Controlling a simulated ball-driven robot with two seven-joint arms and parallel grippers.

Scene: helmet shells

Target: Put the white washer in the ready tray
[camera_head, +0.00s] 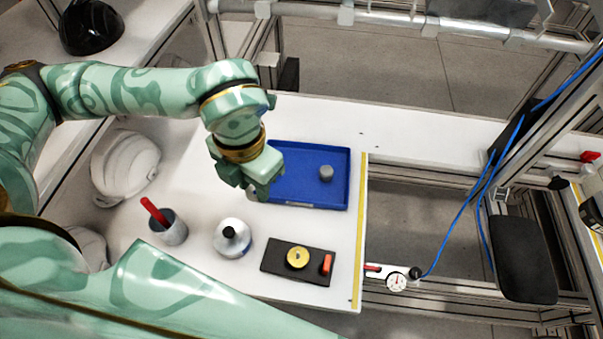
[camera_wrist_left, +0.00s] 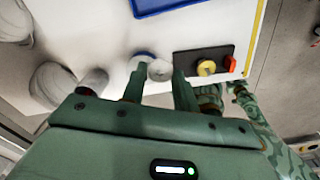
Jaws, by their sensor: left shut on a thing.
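My left gripper (camera_head: 262,190) hangs over the near left corner of the blue tray (camera_head: 338,200) in the head view. In the left wrist view, its two fingers (camera_wrist_left: 159,86) are shut on a small round white piece, the white washer (camera_wrist_left: 160,70). The gripper hides the washer in the head view. The blue tray lies flat on the white table with a grey cylinder (camera_head: 326,173) in it. The tray's edge also shows at the top of the left wrist view (camera_wrist_left: 165,6). My right gripper cannot be made out.
A white bottle (camera_head: 232,238) with a dark cap and a grey cup (camera_head: 172,232) with a red handle stand nearer. A black plate (camera_head: 270,262) carries a yellow disc (camera_head: 297,257) and an orange bar (camera_head: 327,264). A white helmet shell (camera_head: 125,165) is at left.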

